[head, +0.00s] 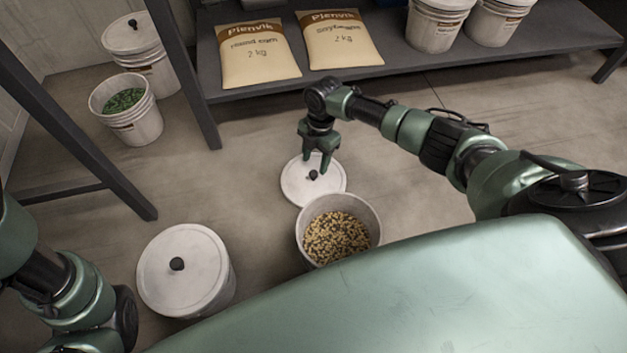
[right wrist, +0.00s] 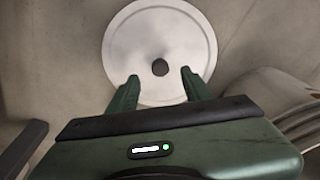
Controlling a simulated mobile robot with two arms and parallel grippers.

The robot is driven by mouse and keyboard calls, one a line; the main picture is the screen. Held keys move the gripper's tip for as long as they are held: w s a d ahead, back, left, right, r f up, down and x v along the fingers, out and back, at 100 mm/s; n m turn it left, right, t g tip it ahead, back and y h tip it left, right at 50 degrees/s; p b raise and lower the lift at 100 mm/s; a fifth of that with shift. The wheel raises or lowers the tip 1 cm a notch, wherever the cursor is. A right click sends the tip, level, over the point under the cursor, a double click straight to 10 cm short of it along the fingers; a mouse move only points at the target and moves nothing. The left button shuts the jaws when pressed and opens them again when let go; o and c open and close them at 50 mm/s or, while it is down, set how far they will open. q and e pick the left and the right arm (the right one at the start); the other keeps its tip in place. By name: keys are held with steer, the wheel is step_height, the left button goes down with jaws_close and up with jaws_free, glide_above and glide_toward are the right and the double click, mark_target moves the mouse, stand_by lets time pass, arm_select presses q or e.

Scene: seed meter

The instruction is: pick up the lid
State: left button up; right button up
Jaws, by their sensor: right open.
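The lid (head: 330,184) is a round, pale grey-white disc with a small black knob (head: 313,174) at its centre. It lies on the floor just behind the open bucket of seed (head: 302,238). My right gripper (head: 318,165) points down above the lid, close to the knob. In the right wrist view, the lid (right wrist: 135,40) shows beyond the two green fingertips (right wrist: 159,78), with the knob (right wrist: 160,67) between and slightly beyond them. The right gripper is open and empty. My left arm shows at the lower left, but its gripper is not visible.
A lidded bucket (head: 190,285) stands at the lower left. A bucket of green contents (head: 142,122) and another lidded bucket (head: 135,32) stand at the back left. A dark shelf (head: 420,66) holds two seed bags (head: 257,55) and more buckets. Its leg (head: 190,80) reaches the floor.

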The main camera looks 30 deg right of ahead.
mark_target(314, 173)
steer(key=shift+f+b, duration=0.3)
steer(key=shift+f, duration=0.1)
steer(key=f+b, duration=0.2)
steer(key=f, duration=0.1)
steer(key=f+b, duration=0.1)
steer(key=b, duration=0.1)
steer(key=shift+s+a+f, duration=0.1)
steer(key=shift+a+f, duration=0.1)
steer(key=shift+a, duration=0.05)
steer(key=shift+r, duration=0.1)
jaws_close()
